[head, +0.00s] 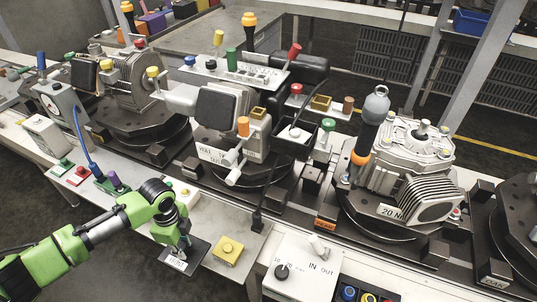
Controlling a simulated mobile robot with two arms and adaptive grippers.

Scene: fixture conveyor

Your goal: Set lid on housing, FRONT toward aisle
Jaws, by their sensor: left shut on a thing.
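My left gripper (183,246) is at the front edge of the bench, its green arm coming in from the left. It is shut on a dark flat plate, which looks like the lid (199,254). The lid has a white label on its near side, too small to read surely. Three grey machine bodies sit on dark round fixtures: one at the left (140,88), one in the middle (243,130) and one at the right (405,150). I cannot tell which is the housing. The lid is apart from all of them. My right gripper is not in view.
A yellow button box (228,251) lies close to the right of the lid. A white control panel (305,268) with a knob stands at the front. A grey and orange tool (368,130) hangs by the right fixture. Dark floor is free at front left.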

